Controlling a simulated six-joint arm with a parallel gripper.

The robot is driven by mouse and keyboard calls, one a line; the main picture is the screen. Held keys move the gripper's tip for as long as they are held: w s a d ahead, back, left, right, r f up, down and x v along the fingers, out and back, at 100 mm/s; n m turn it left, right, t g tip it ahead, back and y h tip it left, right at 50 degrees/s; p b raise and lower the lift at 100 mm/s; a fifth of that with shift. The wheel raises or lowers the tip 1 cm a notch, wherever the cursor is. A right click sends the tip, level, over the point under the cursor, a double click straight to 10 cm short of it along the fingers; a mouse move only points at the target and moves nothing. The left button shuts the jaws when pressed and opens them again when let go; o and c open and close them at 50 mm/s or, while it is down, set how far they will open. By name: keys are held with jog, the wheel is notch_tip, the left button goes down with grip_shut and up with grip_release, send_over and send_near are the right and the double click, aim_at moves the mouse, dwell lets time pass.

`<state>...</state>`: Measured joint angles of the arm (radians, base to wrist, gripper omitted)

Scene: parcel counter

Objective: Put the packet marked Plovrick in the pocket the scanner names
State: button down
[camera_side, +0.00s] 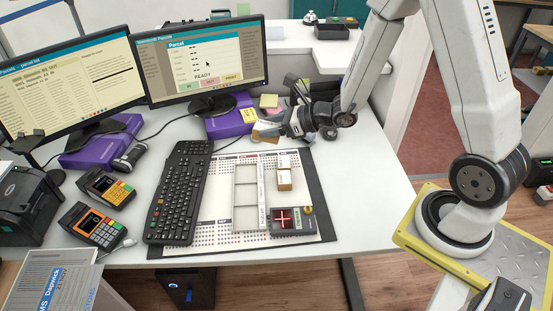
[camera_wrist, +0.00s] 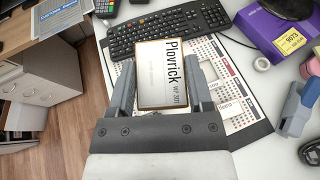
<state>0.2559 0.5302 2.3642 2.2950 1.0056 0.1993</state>
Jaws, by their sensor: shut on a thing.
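My gripper (camera_side: 276,129) is shut on the Plovrick packet (camera_wrist: 163,72), a white-faced packet with a tan edge and dark lettering. In the wrist view it sits between the two fingers, label facing the camera. In the side view it is a small tan shape, partly hidden, held above the back of the desk mat. A white rack with three open pockets (camera_side: 236,196) stands on the mat, lower in the picture than my gripper. I cannot read a pocket name there.
Two pale boxes (camera_side: 284,179) stand on the mat right of the rack. A black keyboard (camera_side: 180,192) lies left of it. Two card terminals (camera_side: 93,226), monitors (camera_side: 205,62) and purple boxes (camera_side: 230,122) fill the left and back. The desk's right side is clear.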

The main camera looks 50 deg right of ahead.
jog(key=shift+w+d+r, duration=0.1)
jog(key=shift+d+r, duration=0.05)
jog(key=shift+r, duration=0.45)
jog(key=shift+d, duration=0.1)
jog(key=shift+w+d+f, duration=0.1)
jog(key=shift+d+f, duration=0.1)
jog(key=shift+d, duration=0.1)
jog(key=s+d+f+m+h, duration=0.3)
jog(key=d+f, duration=0.3)
jog(key=d, duration=0.4)
jog(key=s+d+f+m+h, duration=0.4)
jog(key=d+f, duration=0.3)
jog(key=d, duration=0.3)
jog(key=s+d+f+m+h, duration=0.3)
jog(key=d+f, duration=0.3)
jog(key=d, duration=0.4)
jog(key=shift+s+d+f+h, duration=0.2)
jog(key=shift+s+d+h, duration=0.2)
jog(key=shift+h, duration=0.3)
jog(key=shift+f, duration=0.15)
